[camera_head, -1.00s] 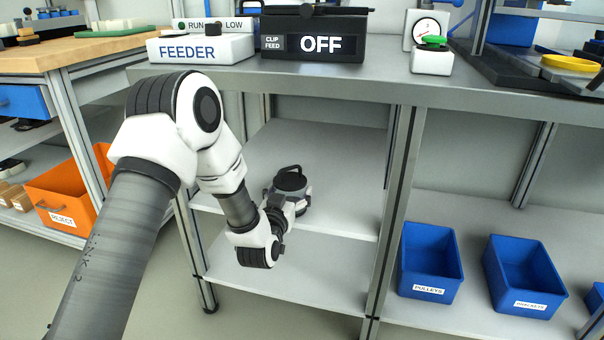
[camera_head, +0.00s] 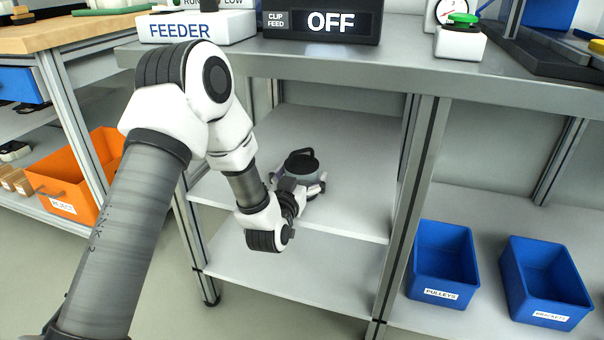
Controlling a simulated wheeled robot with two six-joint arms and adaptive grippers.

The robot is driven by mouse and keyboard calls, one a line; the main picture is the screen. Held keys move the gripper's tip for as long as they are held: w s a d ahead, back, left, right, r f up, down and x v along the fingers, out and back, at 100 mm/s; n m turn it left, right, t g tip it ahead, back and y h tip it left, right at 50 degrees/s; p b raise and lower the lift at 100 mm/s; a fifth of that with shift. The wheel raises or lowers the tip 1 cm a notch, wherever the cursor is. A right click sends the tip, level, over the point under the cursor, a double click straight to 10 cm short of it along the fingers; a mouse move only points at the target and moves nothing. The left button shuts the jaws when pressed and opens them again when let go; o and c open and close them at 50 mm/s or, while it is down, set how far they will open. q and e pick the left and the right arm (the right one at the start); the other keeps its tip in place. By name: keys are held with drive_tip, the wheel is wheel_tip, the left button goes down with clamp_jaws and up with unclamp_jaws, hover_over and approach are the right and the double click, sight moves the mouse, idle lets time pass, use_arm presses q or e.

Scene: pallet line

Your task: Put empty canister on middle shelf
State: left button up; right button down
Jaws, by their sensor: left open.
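The canister (camera_head: 301,165), dark-topped with a loop handle and a grey body, stands upright on the middle shelf (camera_head: 345,150) under the bench. My left arm reaches in from the left, and my left gripper (camera_head: 312,186) is at the canister's near side, with its fingers open around or beside the lower body. The wrist partly hides the canister's base and the fingers, so contact cannot be told. My right gripper is not in view.
A lower shelf (camera_head: 290,270) below is bare. Blue bins labelled PULLEYS (camera_head: 443,265) and BRACKETS (camera_head: 545,280) stand to the right beyond the bench leg (camera_head: 412,200). An orange REJECT bin (camera_head: 75,180) is at left. The bench top (camera_head: 400,60) overhangs the shelf.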

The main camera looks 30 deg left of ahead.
use_arm(q)
drive_tip(key=shift+r, duration=0.1)
drive_tip(key=shift+s, duration=0.15)
drive_tip(key=p+v, duration=0.4)
drive_tip(key=v, duration=0.7)
drive_tip(key=s+d+f+m+g+h, duration=0.15)
drive_tip(key=s+f+g, duration=0.25)
drive_tip(key=f, duration=0.4)
drive_tip(key=s+d+f+g+h, duration=0.1)
drive_tip(key=s+d+f+g, duration=0.25)
drive_tip(key=f, duration=0.45)
drive_tip(key=s+d+f+g+h, duration=0.1)
drive_tip(key=s+d+f+g, duration=0.15)
drive_tip(key=s+f, duration=0.35)
drive_tip(key=s+d+f+g, duration=0.1)
drive_tip(key=s+f+g, duration=0.6)
drive_tip(key=s, duration=0.6)
drive_tip(key=shift+s+f+m+g+h, duration=0.35)
drive_tip(key=shift+f+g, duration=0.05)
drive_tip(key=shift+f, duration=0.4)
